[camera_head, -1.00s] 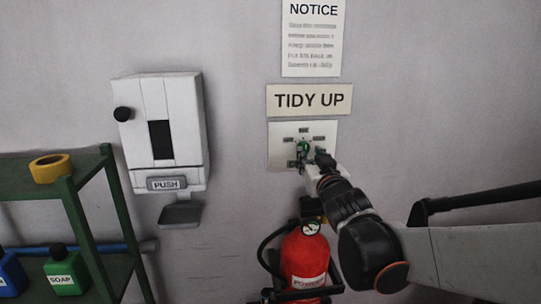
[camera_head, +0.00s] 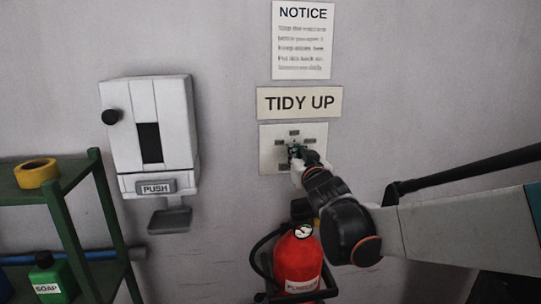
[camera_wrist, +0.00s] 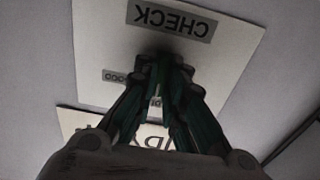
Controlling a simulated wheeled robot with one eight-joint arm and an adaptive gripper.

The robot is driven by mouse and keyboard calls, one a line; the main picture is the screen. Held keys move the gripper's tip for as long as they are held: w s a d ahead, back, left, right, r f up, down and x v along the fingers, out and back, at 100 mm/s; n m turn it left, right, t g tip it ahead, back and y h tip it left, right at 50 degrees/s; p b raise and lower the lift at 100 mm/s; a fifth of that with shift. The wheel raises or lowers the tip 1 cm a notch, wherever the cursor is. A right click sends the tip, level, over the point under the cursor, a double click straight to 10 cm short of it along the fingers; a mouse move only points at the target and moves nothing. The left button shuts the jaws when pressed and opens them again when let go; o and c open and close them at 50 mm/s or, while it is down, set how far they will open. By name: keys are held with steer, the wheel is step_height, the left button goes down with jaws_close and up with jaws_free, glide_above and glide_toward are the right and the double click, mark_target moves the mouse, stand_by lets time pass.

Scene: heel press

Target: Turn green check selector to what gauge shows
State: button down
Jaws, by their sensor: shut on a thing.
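The pale selector plate (camera_head: 266,152) is on the wall under the TIDY UP sign. Its green selector (camera_head: 294,149) is mostly covered by my gripper (camera_head: 299,154), which is shut on it. In the wrist view, my gripper's fingers (camera_wrist: 163,72) close over the plate's middle and hide the selector's pointing direction. The CHECK label (camera_wrist: 171,20) appears upside down there, with a smaller label (camera_wrist: 122,76), seemingly GOOD, at the left. The gauge (camera_head: 303,231) is a small white dial on top of the red fire extinguisher (camera_head: 300,262); its reading is too small to tell.
A white dispenser (camera_head: 175,120) marked PUSH hangs left of the plate. A green shelf (camera_head: 66,222) at the far left holds yellow tape (camera_head: 37,174) and a SOAP bottle (camera_head: 50,278). A NOTICE sheet (camera_head: 303,42) hangs above. The extinguisher stands below my arm.

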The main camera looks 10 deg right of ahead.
steer(key=shift+n, duration=0.3)
steer(key=n+p, duration=0.2)
steer(key=n, duration=0.7)
stand_by(0.3)
steer(key=shift+f+n, duration=0.1)
steer(key=shift+n, duration=0.2)
steer(key=c, duration=1.7)
jaws_free()
steer(key=shift+o, duration=0.2)
